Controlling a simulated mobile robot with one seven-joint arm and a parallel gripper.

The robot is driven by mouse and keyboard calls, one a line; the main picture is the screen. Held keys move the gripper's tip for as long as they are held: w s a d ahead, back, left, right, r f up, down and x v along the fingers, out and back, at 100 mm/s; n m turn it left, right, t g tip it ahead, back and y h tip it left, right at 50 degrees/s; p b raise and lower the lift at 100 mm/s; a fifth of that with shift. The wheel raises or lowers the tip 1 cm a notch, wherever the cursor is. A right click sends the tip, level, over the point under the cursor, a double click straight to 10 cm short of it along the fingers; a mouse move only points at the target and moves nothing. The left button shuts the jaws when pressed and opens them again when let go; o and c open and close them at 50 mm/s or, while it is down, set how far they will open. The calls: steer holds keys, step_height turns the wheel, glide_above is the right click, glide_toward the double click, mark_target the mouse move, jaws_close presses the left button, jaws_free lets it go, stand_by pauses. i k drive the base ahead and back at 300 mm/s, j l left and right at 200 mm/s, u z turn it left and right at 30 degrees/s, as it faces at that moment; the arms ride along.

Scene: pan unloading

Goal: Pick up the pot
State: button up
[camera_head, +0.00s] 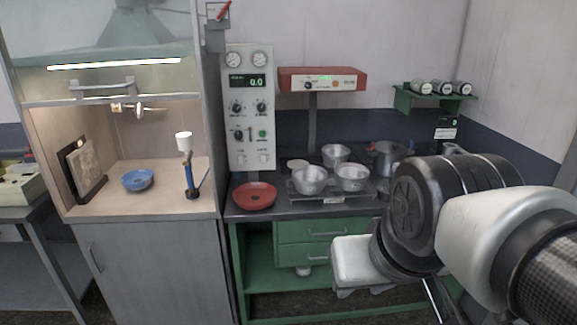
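A grey metal pot (386,153) stands at the back right of the dark bench top, partly hidden behind my arm. Three shiny metal vessels stand left of it: one at the back (335,153), one at the front left (310,180) and one at the front right (351,178). The front two stand on a low rack or tray. I cannot tell for certain which vessel is the task's pot. My gripper (362,291) is in front of the green bench, lower in the picture than the vessels and apart from them. Its fingers are barely visible.
A red plate (254,195) lies at the left of the bench. A grey control panel (250,105) and a red-topped instrument (322,80) stand behind. A green shelf (434,98) holds jars on the right wall. A fume cabinet at left holds a blue bowl (138,180).

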mark_target(349, 176)
steer(key=i+z, duration=0.35)
steer(key=i+j+z, duration=0.3)
steer(key=i, duration=0.2)
steer(key=i+j+z, duration=0.1)
steer(key=i+z, duration=0.15)
steer(key=i, duration=0.3)
steer(key=i+j+z, duration=0.25)
steer(key=i, duration=0.25)
